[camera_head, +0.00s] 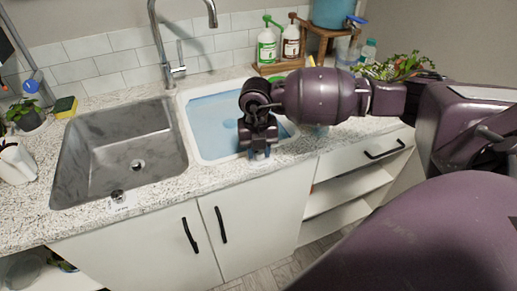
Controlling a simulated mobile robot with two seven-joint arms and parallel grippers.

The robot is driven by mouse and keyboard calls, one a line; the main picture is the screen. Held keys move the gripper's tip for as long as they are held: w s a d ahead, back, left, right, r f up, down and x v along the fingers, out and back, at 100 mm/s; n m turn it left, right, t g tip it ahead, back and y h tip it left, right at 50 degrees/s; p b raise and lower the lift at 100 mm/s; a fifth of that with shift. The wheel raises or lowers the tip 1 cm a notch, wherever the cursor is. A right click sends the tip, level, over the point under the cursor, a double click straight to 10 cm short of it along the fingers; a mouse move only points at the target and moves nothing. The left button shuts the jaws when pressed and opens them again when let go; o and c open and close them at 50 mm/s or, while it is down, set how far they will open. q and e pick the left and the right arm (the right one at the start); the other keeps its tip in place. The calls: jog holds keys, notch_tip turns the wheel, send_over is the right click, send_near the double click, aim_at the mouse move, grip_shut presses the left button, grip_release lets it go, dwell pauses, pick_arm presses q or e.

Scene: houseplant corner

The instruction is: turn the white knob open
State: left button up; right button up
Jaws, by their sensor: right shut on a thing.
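My right gripper (259,152) points down at the front rim of the white basin (202,152), which has a pale blue inside. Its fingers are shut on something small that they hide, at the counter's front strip. I take this to be the white knob, but I cannot see its surface or how it is turned. A small dark-topped knob (118,196) on a white labelled plate sits in front of the grey sink (75,165), apart from the gripper. My left gripper is not in view.
A chrome faucet (163,45) rises behind the sinks. Green-labelled (267,47) and brown (290,42) bottles stand at the back. A leafy plant (395,67) is behind my right arm. A yellow sponge (66,106) and white pot (17,162) are at the left.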

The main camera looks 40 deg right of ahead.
jog(key=n, duration=0.4)
jog(key=shift+n, duration=0.3)
jog(key=n, duration=0.4)
jog(key=shift+n+b, duration=0.3)
jog(key=n, duration=0.4)
jog(key=shift+n+b, duration=0.4)
jog(key=shift+n+t, duration=0.3)
jog(key=shift+n, duration=0.6)
jog(key=shift+r, duration=0.1)
jog(key=o, duration=0.9)
jog(key=shift+o, duration=0.2)
